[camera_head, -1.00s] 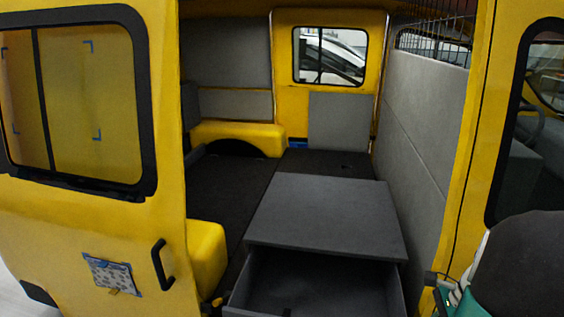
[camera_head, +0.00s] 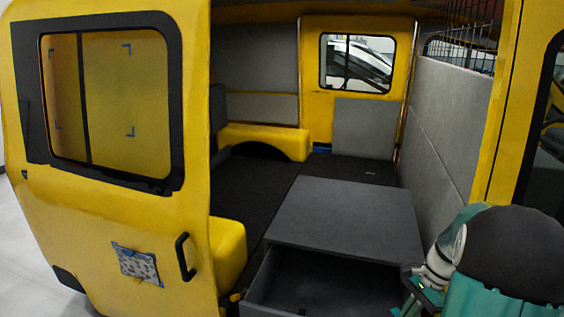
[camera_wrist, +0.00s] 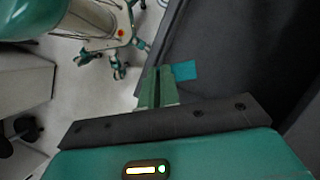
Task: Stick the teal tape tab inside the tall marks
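The teal tape tab (camera_wrist: 184,70) shows in the wrist view as a small flat square at the tips of my gripper (camera_wrist: 158,76). The green fingers are close together, and the tab sticks out to their right. Blue corner marks (camera_head: 130,131) show through the window of the yellow door in the head view, on a yellow surface, and outline a tall upright area. Another mark is at the upper right (camera_head: 126,49) and a faint one at the lower left (camera_head: 58,125). My gripper's fingers cannot be made out in the head view.
The yellow door (camera_head: 80,225) stands at left, with a black handle (camera_head: 186,257) and a patterned patch (camera_head: 138,264). A grey drawer unit (camera_head: 345,215) with an open drawer (camera_head: 320,280) sits in the van. A grey partition (camera_head: 450,125) is at right. Pale floor shows at far left.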

